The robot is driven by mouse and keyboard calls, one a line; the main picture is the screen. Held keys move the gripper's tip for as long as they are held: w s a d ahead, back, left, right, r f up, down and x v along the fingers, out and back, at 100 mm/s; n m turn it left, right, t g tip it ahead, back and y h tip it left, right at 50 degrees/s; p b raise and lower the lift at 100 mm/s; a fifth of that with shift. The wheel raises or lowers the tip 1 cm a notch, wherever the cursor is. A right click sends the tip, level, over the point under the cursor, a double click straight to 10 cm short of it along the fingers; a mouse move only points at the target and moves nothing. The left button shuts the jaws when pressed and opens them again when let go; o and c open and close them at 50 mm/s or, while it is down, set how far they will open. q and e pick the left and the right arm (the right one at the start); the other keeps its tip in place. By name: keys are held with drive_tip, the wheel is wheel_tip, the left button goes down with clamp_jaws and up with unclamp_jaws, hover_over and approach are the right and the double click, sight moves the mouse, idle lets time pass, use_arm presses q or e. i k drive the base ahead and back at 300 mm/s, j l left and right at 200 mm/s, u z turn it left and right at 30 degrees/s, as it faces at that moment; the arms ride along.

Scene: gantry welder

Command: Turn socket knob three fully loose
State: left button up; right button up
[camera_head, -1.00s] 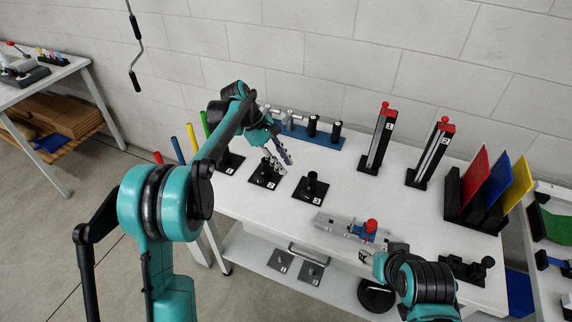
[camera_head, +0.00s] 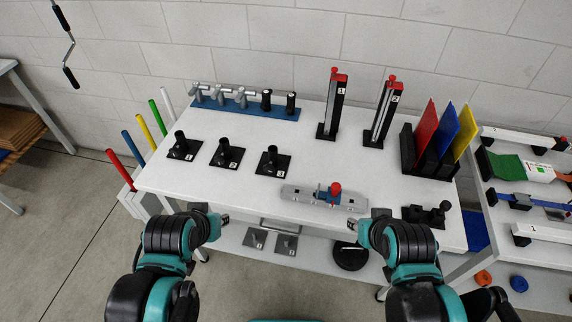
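Three black sockets on square black plates stand in a row on the white table. The right one, labelled 3, is socket three (camera_head: 272,162), with a dark upright post; its knob is too small to make out clearly. Socket two (camera_head: 226,155) and socket one (camera_head: 184,147) stand to its left. My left gripper (camera_head: 222,219) is drawn back at the table's front edge, below and left of socket three and apart from it. My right gripper (camera_head: 352,224) is at the front edge, to the right. Both grippers look small and foreshortened; their finger openings are unclear.
A grey fixture with a red knob (camera_head: 335,189) lies at the front of the table. A blue rack (camera_head: 245,106) of tools is behind the sockets. Two black towers (camera_head: 333,105) and coloured panels (camera_head: 438,130) stand right. Table around the sockets is clear.

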sight(268, 168)
drive_tip(key=j+z, duration=0.25)
drive_tip(key=z, duration=0.25)
drive_tip(key=j+z, duration=0.65)
drive_tip(key=z, duration=0.3)
drive_tip(key=k+j+z, duration=0.1)
drive_tip(key=j, duration=0.3)
drive_tip(key=k+j, duration=0.1)
drive_tip(key=j, duration=0.35)
drive_tip(key=k+j+z, duration=0.15)
drive_tip(key=j, duration=0.25)
drive_tip(key=k+j+z, duration=0.1)
drive_tip(key=j, duration=0.3)
drive_tip(key=k+j+z, duration=0.1)
drive_tip(key=j, duration=0.3)
drive_tip(key=k, duration=0.05)
